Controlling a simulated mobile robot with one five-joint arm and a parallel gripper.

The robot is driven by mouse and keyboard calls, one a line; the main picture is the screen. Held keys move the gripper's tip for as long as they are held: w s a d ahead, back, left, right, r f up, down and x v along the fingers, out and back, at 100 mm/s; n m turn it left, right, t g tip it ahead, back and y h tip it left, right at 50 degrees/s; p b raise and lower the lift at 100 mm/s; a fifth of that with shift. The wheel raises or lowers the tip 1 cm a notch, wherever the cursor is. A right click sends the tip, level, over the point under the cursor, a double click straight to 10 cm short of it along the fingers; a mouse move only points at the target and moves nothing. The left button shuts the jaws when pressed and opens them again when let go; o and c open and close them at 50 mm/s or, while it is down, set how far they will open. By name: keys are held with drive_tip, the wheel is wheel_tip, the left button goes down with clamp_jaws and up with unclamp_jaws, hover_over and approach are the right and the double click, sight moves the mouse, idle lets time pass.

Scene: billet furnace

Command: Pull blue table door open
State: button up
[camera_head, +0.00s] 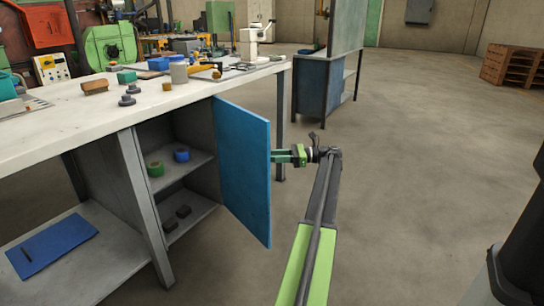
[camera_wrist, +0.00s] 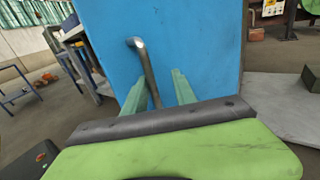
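The blue table door (camera_head: 243,168) stands swung open from the cabinet under the workbench (camera_head: 60,135), and shelves show behind it. In the wrist view the blue door (camera_wrist: 205,45) fills the middle, with a bent metal handle (camera_wrist: 148,68) on its face. My gripper (camera_head: 273,157) is at the outer face of the door, its fingers pointing at it. In the wrist view the green fingers of my gripper (camera_wrist: 157,86) are apart, with the handle's lower part between them and clear space to the right finger. The door hides the handle in the head view.
The cabinet shelves hold a green roll (camera_head: 156,169), a blue roll (camera_head: 182,155) and dark blocks (camera_head: 177,217). A blue sheet (camera_head: 51,246) lies on the bench's lower shelf. Another bench (camera_head: 322,85) stands behind.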

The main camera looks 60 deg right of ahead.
drive_tip(key=shift+s+r, duration=0.1)
drive_tip(key=v, duration=0.7)
